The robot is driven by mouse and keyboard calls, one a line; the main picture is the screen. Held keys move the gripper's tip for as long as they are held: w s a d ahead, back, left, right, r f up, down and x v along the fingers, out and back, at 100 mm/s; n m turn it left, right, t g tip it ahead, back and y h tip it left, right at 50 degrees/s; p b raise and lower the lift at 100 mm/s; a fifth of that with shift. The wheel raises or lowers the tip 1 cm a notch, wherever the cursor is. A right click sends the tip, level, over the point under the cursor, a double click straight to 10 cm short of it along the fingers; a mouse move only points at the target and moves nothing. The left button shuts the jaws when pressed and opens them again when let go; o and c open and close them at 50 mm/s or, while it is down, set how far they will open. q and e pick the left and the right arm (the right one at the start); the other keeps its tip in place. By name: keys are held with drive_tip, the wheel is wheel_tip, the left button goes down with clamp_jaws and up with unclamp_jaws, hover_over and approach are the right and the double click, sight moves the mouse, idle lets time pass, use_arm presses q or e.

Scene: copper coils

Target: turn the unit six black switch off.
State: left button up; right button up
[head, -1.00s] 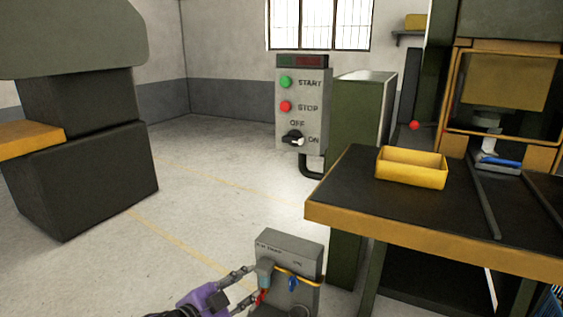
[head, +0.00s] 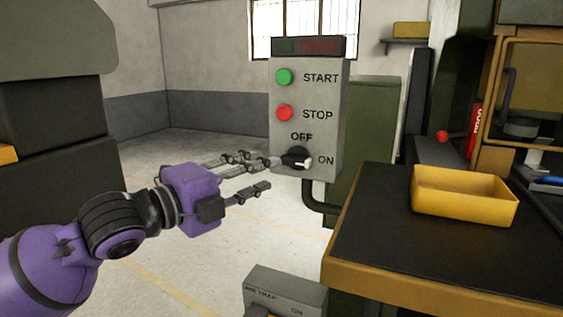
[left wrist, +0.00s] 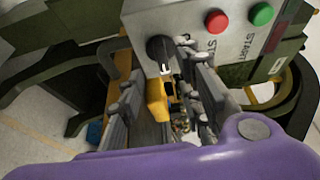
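The black switch (head: 295,158) is on the lower front of a grey control box (head: 335,120), below a green START button (head: 284,77) and a red STOP button (head: 284,113). Its white-marked end points right, toward the ON label; OFF is printed above it. My purple left gripper (head: 268,174) is just left of the switch, fingers apart. In the left wrist view the switch (left wrist: 160,52) shows at the far end of the gap between the open fingers (left wrist: 165,85). I cannot tell whether a finger touches it. My right gripper is not in view.
A dark table (head: 400,235) with a yellow edge stands at right, bearing a yellow bin (head: 464,198). A smaller grey box (head: 285,290) labelled ON is low in front. A bent black pipe (head: 312,198) runs below the control box. Open floor lies behind my left arm.

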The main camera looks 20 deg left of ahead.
sight(291, 163)
use_arm(q)
drive_tip(key=x, duration=0.5)
drive_tip(key=shift+w+d+r, duration=0.15)
drive_tip(key=shift+w+d, duration=0.1)
drive_tip(key=shift+d, duration=0.15)
drive_tip(key=shift+x, duration=0.85)
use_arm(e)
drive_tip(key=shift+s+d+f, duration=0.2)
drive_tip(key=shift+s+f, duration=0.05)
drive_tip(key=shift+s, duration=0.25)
use_arm(q)
clamp_jaws()
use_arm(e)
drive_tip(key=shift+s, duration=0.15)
